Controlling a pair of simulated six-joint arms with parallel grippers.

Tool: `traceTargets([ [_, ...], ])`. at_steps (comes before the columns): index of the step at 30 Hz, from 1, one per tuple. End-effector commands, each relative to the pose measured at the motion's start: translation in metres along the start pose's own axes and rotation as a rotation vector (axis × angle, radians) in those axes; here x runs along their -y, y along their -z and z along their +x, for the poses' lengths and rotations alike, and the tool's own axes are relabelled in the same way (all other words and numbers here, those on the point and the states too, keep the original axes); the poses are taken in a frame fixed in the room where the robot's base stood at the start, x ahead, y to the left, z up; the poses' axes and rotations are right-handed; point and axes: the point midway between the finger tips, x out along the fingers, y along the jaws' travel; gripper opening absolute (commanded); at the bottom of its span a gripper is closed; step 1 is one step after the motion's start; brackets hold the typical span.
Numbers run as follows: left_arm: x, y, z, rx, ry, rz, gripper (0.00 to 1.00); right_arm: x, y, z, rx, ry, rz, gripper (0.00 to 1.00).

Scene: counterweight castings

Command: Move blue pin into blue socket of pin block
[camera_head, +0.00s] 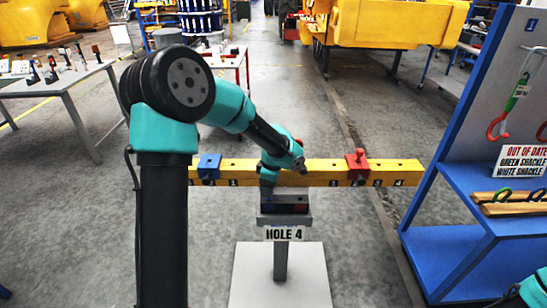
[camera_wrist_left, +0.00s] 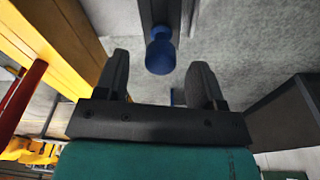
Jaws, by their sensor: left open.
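The blue pin (camera_wrist_left: 160,55) shows its round blue head in the left wrist view, between and beyond the finger tips. A dark bar, apparently part of the pin block (camera_wrist_left: 162,12), is behind it with a blue strip at its side. In the head view the dark pin block (camera_head: 296,205), with a reddish right part, sits on a grey stand. My left gripper (camera_wrist_left: 159,72) is open and empty, its fingers apart on either side of the pin's head in the picture. In the head view my left arm hides the blue pin. The blue socket cannot be made out. My right gripper is out of view.
A yellow beam (camera_head: 330,168) with numbered holes runs behind the stand. It bears a blue clamp (camera_head: 209,168) and a red clamp (camera_head: 357,165). A "HOLE 4" sign (camera_head: 284,233) hangs on the stand. A blue shelf rack (camera_head: 470,215) stands at the right.

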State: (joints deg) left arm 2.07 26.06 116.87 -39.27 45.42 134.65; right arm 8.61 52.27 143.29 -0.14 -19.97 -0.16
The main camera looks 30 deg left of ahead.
Motion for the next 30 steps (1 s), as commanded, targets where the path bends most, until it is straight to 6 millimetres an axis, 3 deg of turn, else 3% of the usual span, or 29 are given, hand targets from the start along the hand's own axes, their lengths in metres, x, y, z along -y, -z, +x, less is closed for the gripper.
traceTargets([
  [19, 0.000, -0.001, -0.124, 0.002, -0.004, 0.000, 0.63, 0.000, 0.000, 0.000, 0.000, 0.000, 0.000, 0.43],
  [24, 0.000, -0.001, -0.145, 0.001, -0.001, 0.001, 0.63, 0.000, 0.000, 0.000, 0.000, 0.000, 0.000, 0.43],
  [30, 0.000, 0.000, -0.152, 0.001, 0.000, 0.001, 0.63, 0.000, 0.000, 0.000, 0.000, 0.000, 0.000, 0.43],
])
